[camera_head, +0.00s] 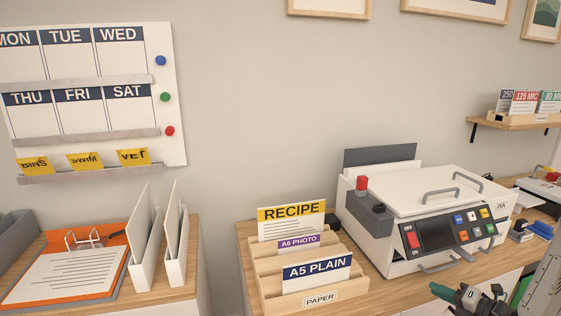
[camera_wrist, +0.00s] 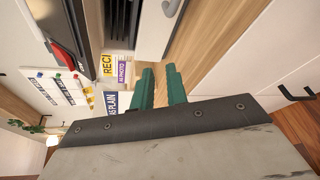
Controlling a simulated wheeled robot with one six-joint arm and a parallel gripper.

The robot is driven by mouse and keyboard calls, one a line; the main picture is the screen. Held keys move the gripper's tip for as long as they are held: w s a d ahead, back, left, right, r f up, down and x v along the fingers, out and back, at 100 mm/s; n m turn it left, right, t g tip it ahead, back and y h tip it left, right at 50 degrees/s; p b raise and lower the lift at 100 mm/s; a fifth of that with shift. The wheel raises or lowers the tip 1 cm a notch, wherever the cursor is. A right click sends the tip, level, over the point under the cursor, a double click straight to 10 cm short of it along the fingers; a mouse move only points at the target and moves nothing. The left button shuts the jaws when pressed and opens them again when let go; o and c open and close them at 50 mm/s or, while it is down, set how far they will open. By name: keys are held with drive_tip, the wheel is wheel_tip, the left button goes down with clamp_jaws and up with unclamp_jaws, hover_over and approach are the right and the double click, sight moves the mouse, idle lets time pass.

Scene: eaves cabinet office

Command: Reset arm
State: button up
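My gripper (camera_head: 445,292) shows at the bottom right of the head view, in front of the white printer-like machine and low near the counter's front edge. Part of my arm is cut off by the frame there. In the wrist view, the two green fingers of my gripper (camera_wrist: 159,72) stand side by side with a narrow gap between them. Nothing is held in the gap. The fingers point toward the counter and the wall.
The white machine (camera_head: 440,200) stands on the right counter beside a wooden paper holder (camera_head: 268,277). An orange binder (camera_head: 112,246) and white upright files (camera_head: 176,245) are on the left counter. A shelf (camera_head: 515,122) is on the right wall. A gap separates the counters.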

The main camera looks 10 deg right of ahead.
drive_tip(key=s+a+r+n+g+y, duration=0.3)
drive_tip(key=a+r+n+g, duration=0.35)
drive_tip(key=a+n, duration=0.35)
drive_tip(key=s+a+r+n+g+y, duration=0.3)
drive_tip(key=a+r+n+g, duration=0.35)
drive_tip(key=n, duration=0.55)
drive_tip(key=s+a+r+n+h, duration=1.1)
drive_tip(key=s+r+n, duration=0.4)
drive_tip(key=n, duration=0.7)
drive_tip(key=shift+s+a+r+n, duration=0.2)
drive_tip(key=shift+a+r+n, duration=0.1)
drive_tip(key=shift+a+r, duration=0.6)
drive_tip(key=shift+d, duration=0.1)
